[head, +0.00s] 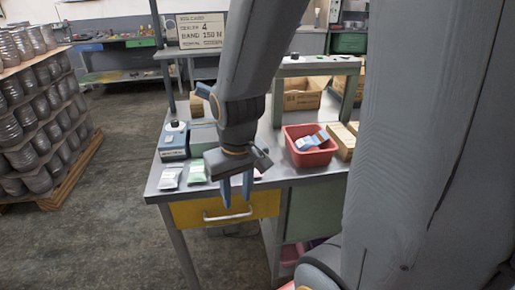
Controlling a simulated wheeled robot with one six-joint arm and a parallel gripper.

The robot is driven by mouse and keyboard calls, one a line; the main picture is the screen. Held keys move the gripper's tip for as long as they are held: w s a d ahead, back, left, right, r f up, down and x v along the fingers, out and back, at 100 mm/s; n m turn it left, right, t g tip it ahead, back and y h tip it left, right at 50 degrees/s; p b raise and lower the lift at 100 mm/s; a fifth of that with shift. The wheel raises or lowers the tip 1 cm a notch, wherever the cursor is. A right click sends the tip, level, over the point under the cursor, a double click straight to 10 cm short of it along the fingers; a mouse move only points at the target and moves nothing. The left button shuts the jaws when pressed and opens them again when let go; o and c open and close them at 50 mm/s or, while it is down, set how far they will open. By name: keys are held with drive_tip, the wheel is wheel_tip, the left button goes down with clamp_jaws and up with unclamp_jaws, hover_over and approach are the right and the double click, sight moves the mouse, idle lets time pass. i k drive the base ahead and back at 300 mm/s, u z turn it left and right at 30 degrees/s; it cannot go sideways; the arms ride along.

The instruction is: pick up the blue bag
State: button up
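A blue-and-white packet, which looks like the blue bag (306,143), lies in the red bin (312,158) on the workbench. Another blue-and-white piece shows beside it, and I cannot tell whether it is a separate bag. My gripper (236,203) points down in front of the bench's front edge, left of the red bin. Its two blue fingers are apart, with nothing seen between them. A white bag (170,179) and a green bag (197,174) lie on the bench left of my gripper. A magenta thing (257,174) is partly hidden behind the gripper.
A blue scale-like device (174,141) stands at the bench's left end. Cardboard boxes (343,141) stand right of the bin, and another box (302,97) is behind it. A yellow drawer (185,214) is under the bench top. A pallet of cans (35,130) stands at the far left.

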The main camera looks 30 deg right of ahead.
sight(301, 145)
drive_tip(key=u, duration=2.05)
drive_tip(key=k, duration=1.2)
drive_tip(key=z, duration=2.05)
